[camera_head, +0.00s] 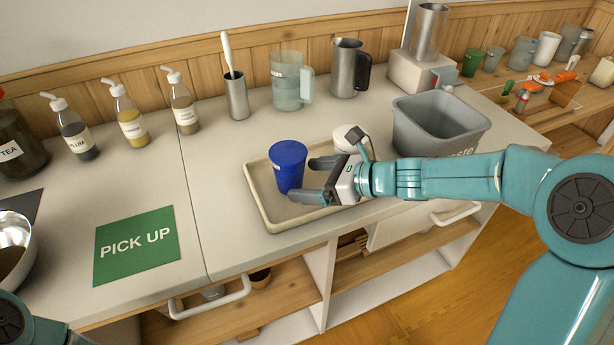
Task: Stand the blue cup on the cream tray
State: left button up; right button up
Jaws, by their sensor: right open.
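The blue cup (287,168) stands upright on the cream tray (269,213), toward its left side. The tray lies on the counter, its right part partly hidden by my right gripper and arm. My right gripper (313,180) comes in from the right, its fingers pointing left at the cup. It is open, with one finger behind and right of the cup and the other in front of it. I cannot tell whether either finger touches the cup. Of my left arm only a part shows in the bottom left corner; its gripper is out of view.
A grey waste bin (440,122) stands right of the tray, close behind my right arm. A small white round thing (349,137) is at the tray's back edge. The green PICK UP mat (136,246) is bare.

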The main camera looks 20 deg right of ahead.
jog(key=shift+p+v, duration=0.8)
jog(key=shift+v, duration=1.35)
jog(key=p+v, duration=0.1)
jog(key=v, duration=1.5)
jog(key=shift+p, duration=0.3)
jog(key=shift+s+d+r, duration=0.15)
